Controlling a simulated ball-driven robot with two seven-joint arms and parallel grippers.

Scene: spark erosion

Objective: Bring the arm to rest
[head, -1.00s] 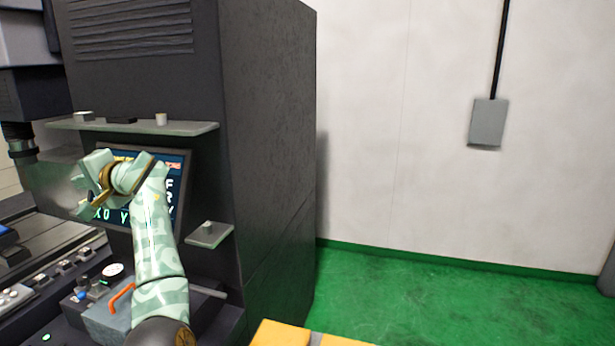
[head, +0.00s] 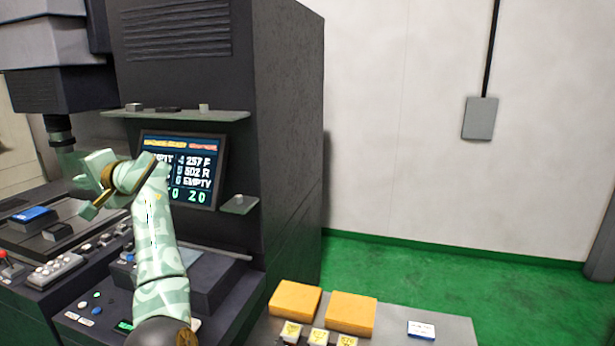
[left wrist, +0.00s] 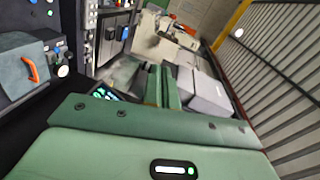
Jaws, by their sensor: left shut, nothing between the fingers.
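My left arm (head: 160,240), in a pale green camouflage pattern, rises from the bottom of the head view and bends left at the wrist. My left gripper (head: 92,208) is held in the air in front of the dark machine, left of its screen. In the left wrist view the fingers (left wrist: 163,86) are together with nothing between them. My right gripper is in neither view.
The machine's screen (head: 183,170) is partly covered by my arm. A control panel (head: 95,305) lies low at the left. Two orange blocks (head: 351,313) sit on a grey surface (head: 455,328). Green floor (head: 400,262) at the right is clear.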

